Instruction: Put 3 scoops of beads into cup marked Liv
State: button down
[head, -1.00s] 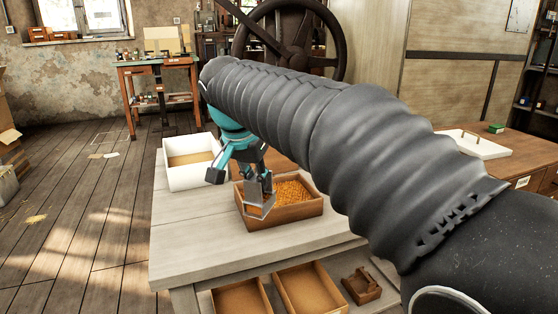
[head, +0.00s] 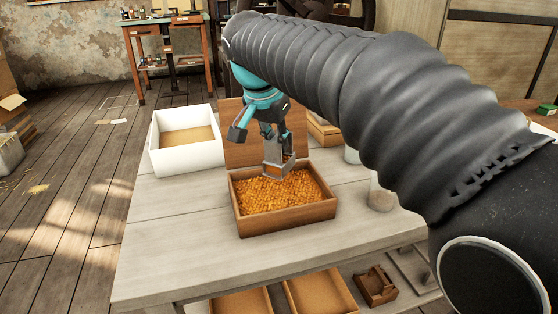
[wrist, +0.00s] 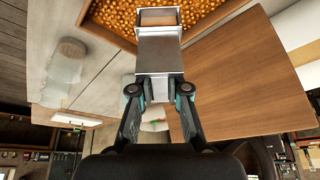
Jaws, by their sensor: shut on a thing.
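My gripper (head: 270,131) is shut on a grey metal scoop (head: 277,160), also seen in the wrist view between my fingertips (wrist: 159,92). The scoop (wrist: 160,48) hangs over the back part of an open wooden box (head: 290,222) full of orange beads (head: 285,192). The beads also fill the top of the wrist view (wrist: 110,17). The scoop's inside looks brown; I cannot tell whether it holds beads. Clear cups stand right of the box, one near (head: 381,196) and one farther back (head: 352,156), partly behind my arm. No name on them is readable.
A brown wooden panel (head: 240,140) stands behind the bead box. A white bin (head: 187,165) with a tan bottom is at the back left. Wooden trays (head: 320,290) and a small wooden holder (head: 375,287) are below the tabletop. The table's left front (head: 175,250) is clear.

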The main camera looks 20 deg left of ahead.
aim_at(277, 171)
notch_tip(277, 171, down, 5)
jog(key=b, duration=0.2)
jog(key=shift+b, duration=0.4)
jog(key=shift+g, duration=0.3)
jog(key=r+p, duration=0.4)
jog(key=r, duration=0.1)
jog(key=r+p, duration=0.2)
jog(key=shift+w+r, duration=0.25)
